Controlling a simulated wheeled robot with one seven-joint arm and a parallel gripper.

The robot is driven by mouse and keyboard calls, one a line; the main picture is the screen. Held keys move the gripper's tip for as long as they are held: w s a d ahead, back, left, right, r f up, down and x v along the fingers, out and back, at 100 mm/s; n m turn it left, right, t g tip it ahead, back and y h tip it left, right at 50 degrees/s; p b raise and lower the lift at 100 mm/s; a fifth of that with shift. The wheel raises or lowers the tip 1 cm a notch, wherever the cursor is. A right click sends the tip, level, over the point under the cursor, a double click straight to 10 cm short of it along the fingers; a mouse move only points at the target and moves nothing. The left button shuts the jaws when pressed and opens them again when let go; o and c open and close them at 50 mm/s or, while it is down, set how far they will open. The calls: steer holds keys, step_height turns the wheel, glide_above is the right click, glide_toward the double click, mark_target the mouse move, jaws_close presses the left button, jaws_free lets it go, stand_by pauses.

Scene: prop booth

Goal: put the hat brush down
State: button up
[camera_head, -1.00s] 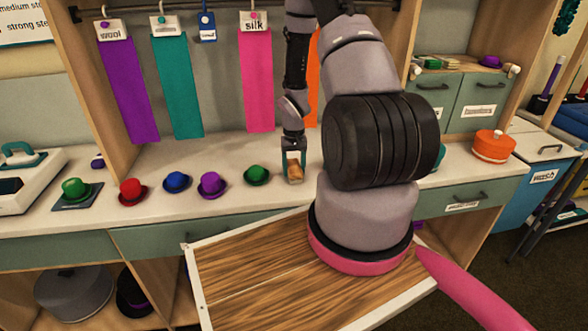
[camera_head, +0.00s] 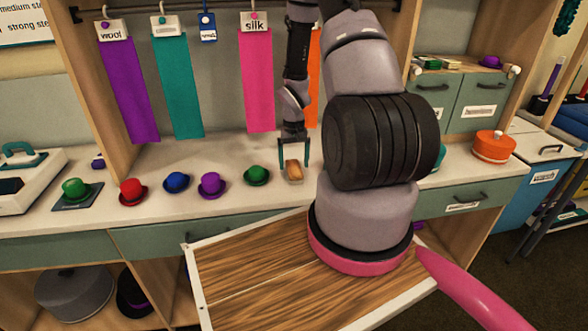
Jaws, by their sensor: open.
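The hat brush (camera_head: 294,171), a small block with a tan-brown top and a paler lower part, rests on the white counter (camera_head: 330,194) to the right of the green hat. My gripper (camera_head: 294,163) is just above and behind it, with its dark teal fingers spread wide on either side. The fingers look clear of the brush. The brush's far side is partly hidden by the gripper.
Small hats stand in a row to the left: green (camera_head: 257,175), purple (camera_head: 212,184), blue (camera_head: 176,181) and red (camera_head: 132,191). An orange pot-like item (camera_head: 494,147) stands at right. Coloured cloth strips hang behind (camera_head: 256,80). My arm hides the counter right of the brush.

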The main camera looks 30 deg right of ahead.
step_height(320, 180, up, 9)
step_height(320, 180, up, 13)
steer(key=t, duration=0.2)
glide_above(294, 167)
steer(key=a, duration=0.2)
steer(key=s+a+r+t, duration=0.1)
steer(key=s+a+r, duration=0.1)
steer(key=r, duration=0.4)
steer(key=s+a+r, duration=0.2)
steer(key=s+r, duration=0.1)
steer(key=r, duration=0.2)
steer(key=s+a+r+m+t+y, duration=0.1)
steer(key=s+a+r+t, duration=0.3)
steer(key=s+r, duration=0.9)
steer(key=s+a+y, duration=0.1)
steer(key=a, duration=0.2)
steer(key=shift+s+a, duration=0.15)
steer(key=shift+s, duration=0.1)
